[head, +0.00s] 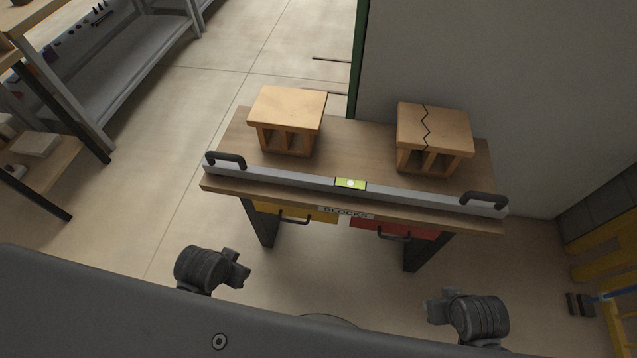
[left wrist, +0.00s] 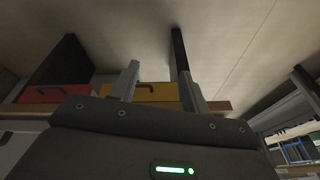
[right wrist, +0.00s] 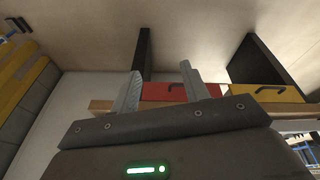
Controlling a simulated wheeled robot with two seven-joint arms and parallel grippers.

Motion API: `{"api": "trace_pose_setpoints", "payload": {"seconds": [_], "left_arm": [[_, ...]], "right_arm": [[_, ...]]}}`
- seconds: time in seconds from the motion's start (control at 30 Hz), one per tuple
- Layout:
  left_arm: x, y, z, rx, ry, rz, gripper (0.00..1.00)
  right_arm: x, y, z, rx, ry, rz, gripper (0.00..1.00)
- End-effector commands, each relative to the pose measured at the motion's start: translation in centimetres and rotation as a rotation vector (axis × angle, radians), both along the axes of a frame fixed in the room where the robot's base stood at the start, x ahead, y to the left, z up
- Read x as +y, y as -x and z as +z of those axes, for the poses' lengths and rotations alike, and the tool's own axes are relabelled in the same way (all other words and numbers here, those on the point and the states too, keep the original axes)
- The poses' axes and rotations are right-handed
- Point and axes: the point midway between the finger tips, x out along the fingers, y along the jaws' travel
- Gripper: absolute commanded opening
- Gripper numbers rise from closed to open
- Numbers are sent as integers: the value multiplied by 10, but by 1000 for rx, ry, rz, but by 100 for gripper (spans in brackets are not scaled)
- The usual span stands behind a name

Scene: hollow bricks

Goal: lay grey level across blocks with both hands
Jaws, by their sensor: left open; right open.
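The grey level (head: 310,179) lies along the front edge of the wooden table, with a dark handle at each end and a yellow-green vial in its middle. Two hollow blocks stand behind it: a plain left block (head: 289,110) and a right block (head: 434,130) with a dark zigzag crack line on its top. My left gripper (head: 243,268) and my right gripper (head: 432,305) are both in front of the table, apart from the level. In the left wrist view the left fingers (left wrist: 160,88) are spread and empty. In the right wrist view the right fingers (right wrist: 160,88) are also spread and empty.
The table (head: 357,147) has a yellow drawer (head: 296,212) and a red drawer (head: 393,230) under a "BLOCKS" label. A grey wall stands behind and right of it. Shelving (head: 115,75) is at the upper left, a yellow rack (head: 600,255) at the right. Floor left of the table is clear.

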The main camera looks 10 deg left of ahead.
Motion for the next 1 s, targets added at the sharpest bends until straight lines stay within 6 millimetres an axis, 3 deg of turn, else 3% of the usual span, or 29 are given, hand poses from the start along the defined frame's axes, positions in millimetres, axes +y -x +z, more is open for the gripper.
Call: {"api": "trace_pose_setpoints", "payload": {"seconds": [0.03, 0.1, 0.47, 0.7, 0.83, 1.0], "left_arm": [[6, -11, 18, -16, -22, -31, 46], [15, -25, 28, -14, -63, -95, 46], [60, -106, 40, 33, -227, -401, 46], [97, -192, 60, 86, -307, -715, 46], [114, -244, 83, 104, -319, -946, 46], [123, -283, 109, 94, -314, -1171, 46]], "right_arm": [[-9, -13, 18, -17, 32, 29, 46], [-23, -29, 28, -11, 85, 85, 46], [-83, -113, 43, 66, 272, 355, 46], [-123, -193, 63, 143, 322, 656, 46], [-132, -241, 84, 149, 311, 906, 46], [-126, -281, 108, 112, 302, 1165, 46]]}}
